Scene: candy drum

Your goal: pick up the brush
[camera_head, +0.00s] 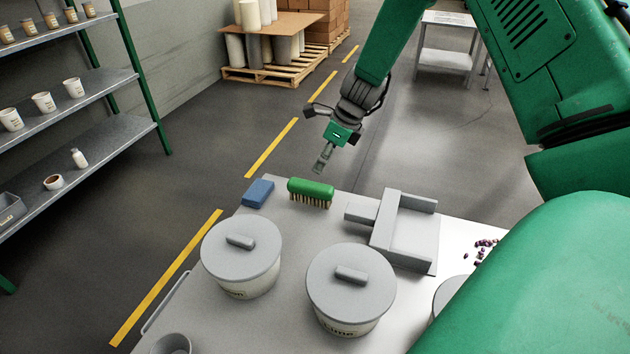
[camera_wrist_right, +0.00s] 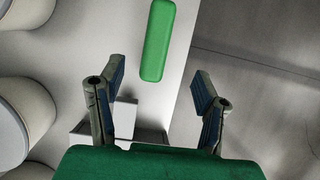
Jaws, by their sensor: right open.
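A brush with a green back and tan bristles (camera_head: 311,192) lies bristles down near the far edge of the table. It also shows from above in the right wrist view as a green bar (camera_wrist_right: 158,40), ahead of my right gripper and between the lines of its fingers. My right gripper (camera_head: 322,160) is above and just beyond the brush in the head view, apart from it. In the right wrist view its two fingers (camera_wrist_right: 160,86) are spread wide with nothing between them. My left gripper is not in view.
A blue sponge (camera_head: 258,193) lies left of the brush. Two lidded tubs (camera_head: 240,250) (camera_head: 350,290) stand nearer on the table (camera_head: 205,318). Small dark candies (camera_head: 481,249) lie at the right.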

